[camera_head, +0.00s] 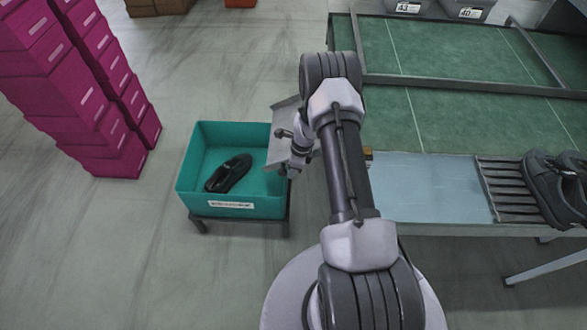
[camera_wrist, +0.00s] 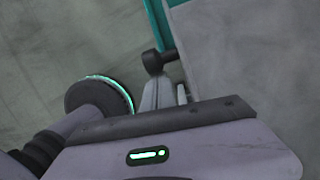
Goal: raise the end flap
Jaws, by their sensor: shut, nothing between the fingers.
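The end flap is a flat grey panel (camera_head: 284,115) between the teal bin and the end of the line, partly hidden behind my arm. In the wrist view its grey face (camera_wrist: 250,45) fills the upper right. A dark round knob (camera_wrist: 155,62) shows beside the panel's left edge. My gripper (camera_wrist: 166,84) is shut and empty, with its tips close to the knob; I cannot tell whether they touch. In the head view my gripper is mostly hidden by my wrist.
A teal bin (camera_head: 190,175) on a low stand holds a dark shoe (camera_head: 229,174). Magenta boxes (camera_head: 75,110) are stacked at the left. The green-topped line (camera_head: 460,120), a roller section (camera_head: 508,190) and dark shoes (camera_head: 555,185) are at the right. Floor left of the bin is clear.

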